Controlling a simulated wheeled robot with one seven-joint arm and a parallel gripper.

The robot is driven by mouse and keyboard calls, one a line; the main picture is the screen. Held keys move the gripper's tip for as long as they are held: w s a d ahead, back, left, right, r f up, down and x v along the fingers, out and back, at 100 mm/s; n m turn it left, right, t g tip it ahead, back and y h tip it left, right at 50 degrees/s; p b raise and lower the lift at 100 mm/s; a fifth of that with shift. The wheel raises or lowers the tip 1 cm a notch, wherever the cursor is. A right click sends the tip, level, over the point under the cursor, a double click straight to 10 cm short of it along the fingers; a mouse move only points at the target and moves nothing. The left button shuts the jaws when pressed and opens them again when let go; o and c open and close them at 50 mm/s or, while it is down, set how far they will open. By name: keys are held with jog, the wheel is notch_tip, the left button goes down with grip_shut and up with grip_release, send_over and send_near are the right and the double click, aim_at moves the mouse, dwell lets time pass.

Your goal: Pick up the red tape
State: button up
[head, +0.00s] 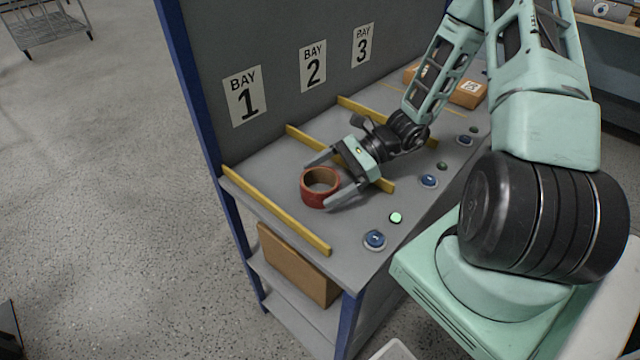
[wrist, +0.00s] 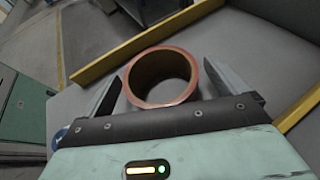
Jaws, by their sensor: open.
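The red tape (head: 320,188) is a ring-shaped roll lying flat on the grey bench in the Bay 1 slot, with its hole facing up. My gripper (head: 331,178) is open, with one finger on each side of the tape. In the wrist view the tape (wrist: 161,78) sits between the two fingers of my gripper (wrist: 168,88). Whether either finger touches the tape I cannot tell.
Yellow divider strips (head: 275,209) separate the bays on the bench (head: 300,230). Blue buttons (head: 375,239) and a lit green button (head: 396,218) line the front edge. A back panel (head: 275,60) rises behind.

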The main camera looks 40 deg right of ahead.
jog(key=shift+a+f, duration=0.15)
jog(key=shift+a, duration=0.15)
jog(key=c, duration=1.1)
